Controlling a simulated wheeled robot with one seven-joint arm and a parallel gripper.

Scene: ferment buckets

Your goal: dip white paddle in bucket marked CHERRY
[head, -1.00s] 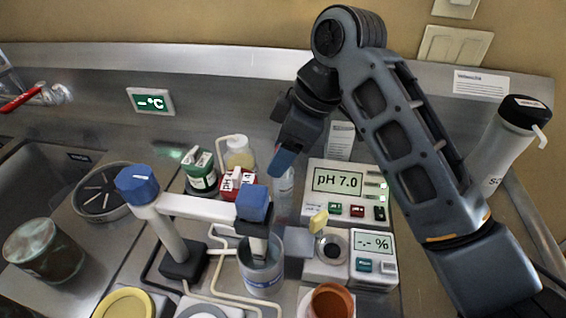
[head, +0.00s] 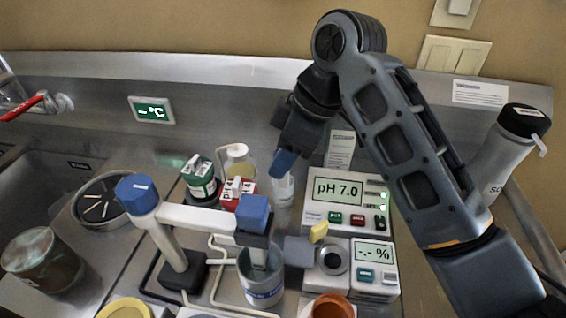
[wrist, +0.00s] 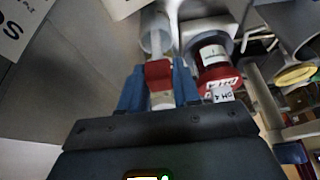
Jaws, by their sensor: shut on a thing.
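My gripper (head: 284,162) points down at the back of the bench, just above a clear bottle (head: 284,190). In the wrist view its blue fingers (wrist: 160,88) are shut on a red-and-white piece (wrist: 159,70). I cannot tell whether this piece is the white paddle; no paddle shape shows clearly. A clear container (wrist: 154,40) shows just past the fingertips. No label reading CHERRY is legible on any vessel. A grey bucket with a blue band (head: 262,290) stands under the blue-capped stirrer stand, and a rust-coloured cup (head: 332,306) stands at the front edge.
The blue-capped stand (head: 205,217) crosses left of my gripper. A pH meter (head: 343,200) and a percent meter (head: 374,275) stand to the right. Green-capped (head: 201,185) and red-capped (head: 236,193) bottles crowd the left side. A dark jar (head: 40,258) stands far left.

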